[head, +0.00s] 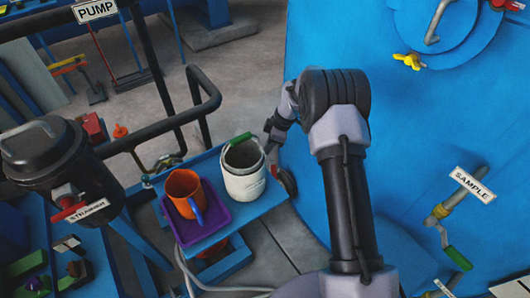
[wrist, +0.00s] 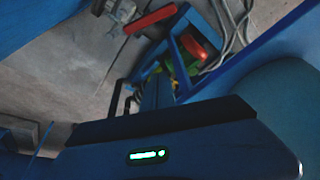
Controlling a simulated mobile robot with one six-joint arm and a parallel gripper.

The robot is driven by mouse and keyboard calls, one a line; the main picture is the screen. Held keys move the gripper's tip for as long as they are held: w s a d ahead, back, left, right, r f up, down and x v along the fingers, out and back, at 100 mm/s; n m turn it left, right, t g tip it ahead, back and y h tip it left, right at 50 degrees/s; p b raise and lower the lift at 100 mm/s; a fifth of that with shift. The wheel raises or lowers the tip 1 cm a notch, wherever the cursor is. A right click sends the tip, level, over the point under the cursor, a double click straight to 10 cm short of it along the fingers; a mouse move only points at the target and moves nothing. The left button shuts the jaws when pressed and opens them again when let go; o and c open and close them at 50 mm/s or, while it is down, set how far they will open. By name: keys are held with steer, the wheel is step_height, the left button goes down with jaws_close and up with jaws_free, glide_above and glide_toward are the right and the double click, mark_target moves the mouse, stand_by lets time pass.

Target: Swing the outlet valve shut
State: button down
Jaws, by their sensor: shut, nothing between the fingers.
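A valve with a red lever (wrist: 152,20) and a grey body (wrist: 118,9) shows at the top of the wrist view. I read no label on it, so I cannot tell for sure that it is the outlet valve. My gripper (head: 272,140) hangs down in the head view between the white pot and the blue vessel, its tips not clearly visible. Its dark housing with a green light fills the bottom of the wrist view. It is shut and empty, with clear space between its housing and the red lever. A dark round part with a reddish edge (head: 286,181) shows just below it.
The blue vessel (head: 320,205) stands right of my gripper. A blue bench (head: 262,207) holds a white pot (head: 246,184), an orange mug (head: 184,186) and a purple tray (head: 212,231). A sample valve with a green handle (head: 457,258) is at right. The steam valve (head: 68,208) is at left.

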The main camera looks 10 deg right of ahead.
steer(key=n, duration=0.2)
glide_above(274, 174)
steer(key=s+a, duration=0.2)
steer(key=a, duration=0.1)
step_height(274, 174, down, 8)
steer(key=s+b+x, duration=0.1)
steer(key=b+x, duration=0.3)
steer(key=x, duration=0.6)
steer(key=shift+g, duration=0.3)
steer(key=d, duration=0.4)
steer(key=shift+d+r+b, duration=0.1)
steer(key=shift+r+b, duration=0.15)
steer(key=shift+b, duration=0.1)
steer(key=d+b, duration=0.4)
steer(key=d, duration=0.2)
steer(key=shift+d+b, duration=0.3)
steer(key=shift+d, duration=0.15)
